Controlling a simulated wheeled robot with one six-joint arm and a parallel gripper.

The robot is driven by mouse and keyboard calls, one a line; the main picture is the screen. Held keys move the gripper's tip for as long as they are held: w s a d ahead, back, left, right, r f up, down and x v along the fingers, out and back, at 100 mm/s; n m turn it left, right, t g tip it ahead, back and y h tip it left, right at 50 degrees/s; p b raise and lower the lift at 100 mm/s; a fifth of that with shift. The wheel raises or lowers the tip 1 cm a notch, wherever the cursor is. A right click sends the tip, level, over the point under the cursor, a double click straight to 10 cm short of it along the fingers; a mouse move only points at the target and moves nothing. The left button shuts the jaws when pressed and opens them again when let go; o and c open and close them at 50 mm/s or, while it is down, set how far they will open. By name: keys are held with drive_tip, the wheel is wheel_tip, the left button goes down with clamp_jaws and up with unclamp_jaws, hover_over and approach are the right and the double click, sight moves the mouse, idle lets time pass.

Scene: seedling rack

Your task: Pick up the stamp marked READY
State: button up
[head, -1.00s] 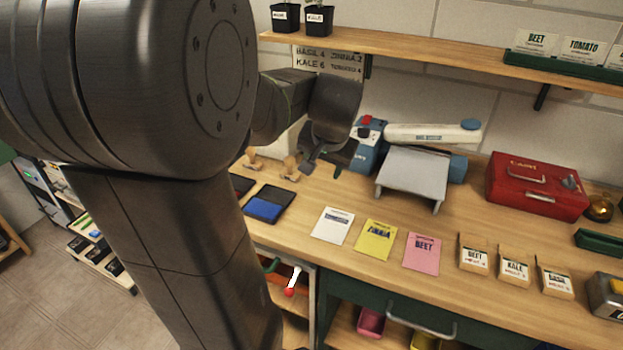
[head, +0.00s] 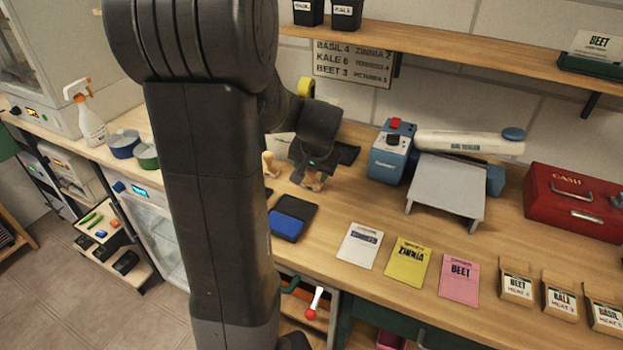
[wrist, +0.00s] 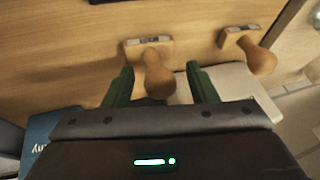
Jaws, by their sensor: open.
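Two stamps with wooden knob handles stand on the wooden bench. In the wrist view, one stamp (wrist: 156,78) has its handle between the two fingers of my gripper (wrist: 160,86), which is open. The other stamp (wrist: 254,54) stands to the right, outside the fingers. In the head view, my gripper (head: 312,172) is just over the right stamp (head: 314,182) and partly hides it. The left stamp (head: 270,164) stands beside it. Each stamp has a small label in the wrist view, too blurred to read, so I cannot tell which says READY.
An ink pad (head: 287,226) with a blue face lies in front of the stamps. A blue machine (head: 392,152) and a grey stand (head: 446,188) are to the right. Seed packets (head: 408,262) lie along the bench. A shelf (head: 440,46) runs above.

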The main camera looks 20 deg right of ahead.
drive_tip(key=shift+c, duration=0.2)
drive_tip(key=c, duration=1)
drive_tip(key=shift+r, duration=0.1)
wheel_tip(320, 180, up, 10)
drive_tip(key=shift+f, duration=0.1)
drive_tip(key=shift+o, duration=1.1)
drive_tip(key=shift+c, duration=0.6)
